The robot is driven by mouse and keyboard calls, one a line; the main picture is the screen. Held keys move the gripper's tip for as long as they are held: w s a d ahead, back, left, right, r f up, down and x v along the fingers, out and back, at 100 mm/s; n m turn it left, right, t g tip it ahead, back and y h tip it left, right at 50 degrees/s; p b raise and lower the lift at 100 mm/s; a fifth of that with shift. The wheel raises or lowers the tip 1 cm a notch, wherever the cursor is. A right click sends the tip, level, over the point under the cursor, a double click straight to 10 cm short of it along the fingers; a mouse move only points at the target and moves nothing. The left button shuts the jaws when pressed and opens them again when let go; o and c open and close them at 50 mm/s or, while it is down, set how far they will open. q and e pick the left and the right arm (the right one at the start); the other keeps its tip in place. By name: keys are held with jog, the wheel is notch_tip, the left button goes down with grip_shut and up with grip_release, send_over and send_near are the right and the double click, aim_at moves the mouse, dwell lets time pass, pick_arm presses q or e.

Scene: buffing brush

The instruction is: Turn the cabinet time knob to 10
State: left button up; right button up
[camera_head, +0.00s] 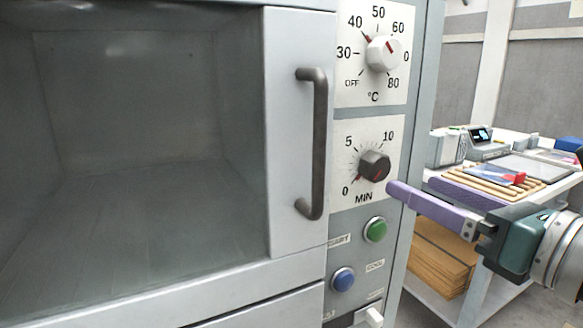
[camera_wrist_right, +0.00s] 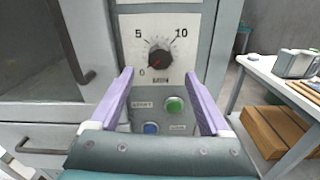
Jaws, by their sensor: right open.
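The time knob (camera_head: 374,166) is a dark round knob with a red pointer on the cabinet's white MIN dial (camera_head: 349,132), marked 0, 5 and 10. Its pointer is aimed down-left near the 0 mark. In the right wrist view the knob (camera_wrist_right: 159,59) lies beyond and between my fingers. My right gripper (camera_head: 398,190) has purple fingers and comes in from the right, with its tips in front of the panel just below and right of the knob. In the right wrist view the gripper (camera_wrist_right: 166,80) is open and empty. My left gripper is not in view.
A white temperature knob (camera_head: 384,54) is above the time knob. Green (camera_head: 375,229) and blue (camera_head: 343,279) buttons are below. The cabinet door's dark handle (camera_head: 314,145) stands out left of the dials. A table (camera_head: 508,285) with devices and a wooden rack stands at right.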

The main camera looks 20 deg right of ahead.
aim_at(382, 170)
jog(key=w, duration=0.4)
jog(key=w+p, duration=0.1)
jog(key=w, duration=0.2)
jog(key=shift+a, duration=0.25)
grip_shut()
dwell(0.4)
